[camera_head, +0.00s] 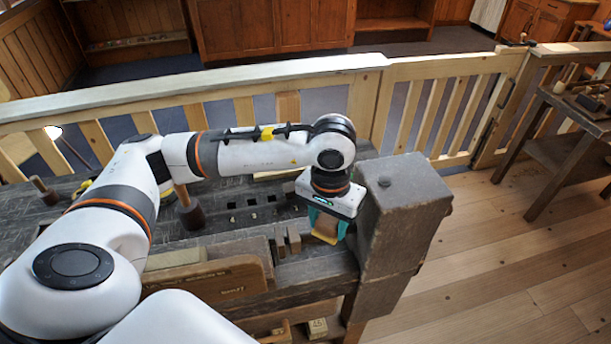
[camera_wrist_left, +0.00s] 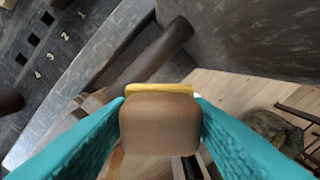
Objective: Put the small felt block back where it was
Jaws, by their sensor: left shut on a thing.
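The small felt block (camera_head: 325,226) is brown with a yellow layer along one edge. In the left wrist view, the block (camera_wrist_left: 160,125) fills the space between the teal fingers. My left gripper (camera_head: 328,222) is shut on it and points down near the right end of the dark workbench (camera_head: 320,265), just left of a large dark end block (camera_head: 405,195). The fingers touch both sides of the block in the left wrist view. What lies directly under the block is mostly hidden. My right gripper is not in view.
Numbered square holes (camera_wrist_left: 35,39) line the bench top. A dark mallet (camera_head: 190,214) stands left of my gripper. Small wooden pieces (camera_head: 287,241) and a brown board (camera_head: 215,278) sit at the bench's front. A pale railing (camera_head: 250,75) runs behind. Open floor (camera_head: 500,270) lies right.

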